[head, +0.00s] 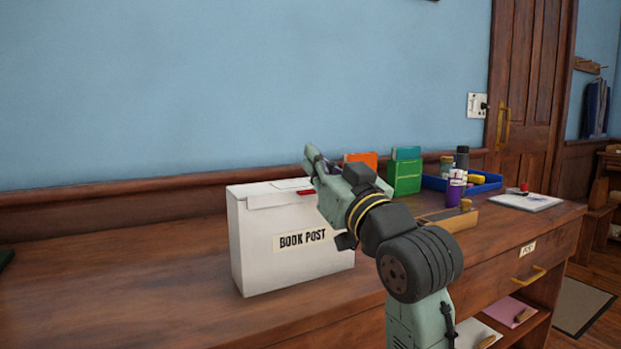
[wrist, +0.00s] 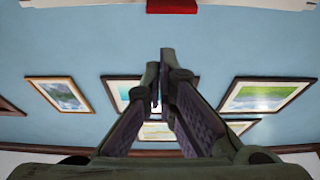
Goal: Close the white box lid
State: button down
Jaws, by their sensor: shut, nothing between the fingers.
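The white box (head: 262,250), labelled "BOOK POST", stands upright on the wooden counter. Its white lid (head: 262,194) lies low over the top, with a red tab (head: 306,192) at its front edge near the right. I cannot tell whether the lid is fully flush. My gripper (head: 314,158) is above the box's right side, close to the red tab, and hides the lid's right end. The gripper is shut and empty; its fingers also show in the wrist view (wrist: 163,80). A red piece, apparently the tab (wrist: 172,5), shows at that view's top edge against white.
Orange (head: 362,160) and green (head: 404,172) boxes stand behind my arm. A blue tray (head: 487,184), purple bottles (head: 454,188) and a clipboard (head: 526,202) are farther right. Framed pictures (wrist: 262,95) hang on a blue wall.

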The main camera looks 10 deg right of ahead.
jog(key=f+t+b, duration=0.1)
jog(key=s+f+b, duration=0.1)
jog(key=f+b, duration=0.1)
jog(key=f+t+y+b, duration=0.1)
jog(key=b, duration=0.1)
jog(key=shift+s+d+f+t, duration=0.15)
jog(key=shift+d+f+t, duration=0.1)
jog(key=shift+t, duration=0.05)
jog(key=shift+f, duration=0.1)
dwell(0.3)
